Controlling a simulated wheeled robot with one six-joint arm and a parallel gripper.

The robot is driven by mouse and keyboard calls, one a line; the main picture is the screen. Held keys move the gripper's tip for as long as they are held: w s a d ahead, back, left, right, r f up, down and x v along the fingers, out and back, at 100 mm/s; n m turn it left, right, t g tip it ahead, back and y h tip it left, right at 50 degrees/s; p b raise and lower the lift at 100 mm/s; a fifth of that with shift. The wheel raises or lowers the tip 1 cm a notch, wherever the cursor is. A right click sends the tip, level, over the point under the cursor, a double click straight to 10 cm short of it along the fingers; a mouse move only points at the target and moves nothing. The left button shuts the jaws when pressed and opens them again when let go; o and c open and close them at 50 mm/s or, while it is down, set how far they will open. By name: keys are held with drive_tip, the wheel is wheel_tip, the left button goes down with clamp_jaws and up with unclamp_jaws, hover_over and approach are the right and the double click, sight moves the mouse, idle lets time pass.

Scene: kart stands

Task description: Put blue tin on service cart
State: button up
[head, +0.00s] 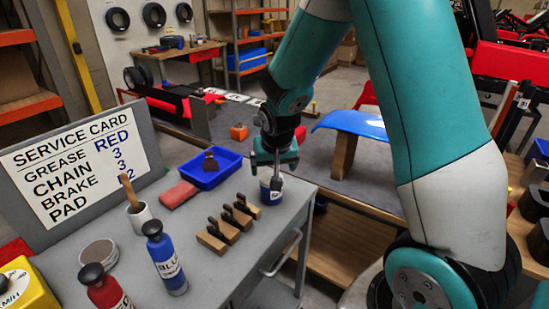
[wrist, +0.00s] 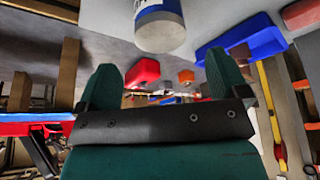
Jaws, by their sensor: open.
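The blue tin (head: 268,196), blue with a pale label, stands upright on the grey top of the service cart (head: 225,262), near its far right edge. My gripper (head: 276,163) is just above and beside the tin, and partly covers it. In the wrist view the tin (wrist: 160,30) shows at the top edge, cut off by the frame. There my gripper (wrist: 163,80) is open, with its two teal fingers apart and nothing between them. The tin lies outside the finger gap.
On the cart stand a blue tray (head: 212,170), several dark-handled wooden blocks (head: 222,229), a blue bottle (head: 166,258), a red bottle (head: 107,288) and a sign (head: 80,170). A workbench (head: 365,165) with a curved blue panel (head: 350,124) is behind.

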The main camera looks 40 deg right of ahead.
drive_tip(key=s+a+r+n+g+y, duration=0.1)
drive_tip(key=s+a+r+n+y, duration=0.15)
drive_tip(key=s+a+r, duration=0.35)
drive_tip(key=s+a+r+n+g+y, duration=0.1)
drive_tip(key=s+a+r+n+y, duration=0.15)
drive_tip(key=s+a+r, duration=0.4)
drive_tip(key=s+a+r+n+g+y, duration=0.1)
drive_tip(key=s+a+n+g, duration=0.1)
drive_tip(key=s+a+n, duration=0.5)
drive_tip(key=s+a, duration=0.1)
drive_tip(key=s, duration=0.4)
drive_tip(key=shift+a, duration=0.25)
drive_tip(key=shift+r, duration=0.1)
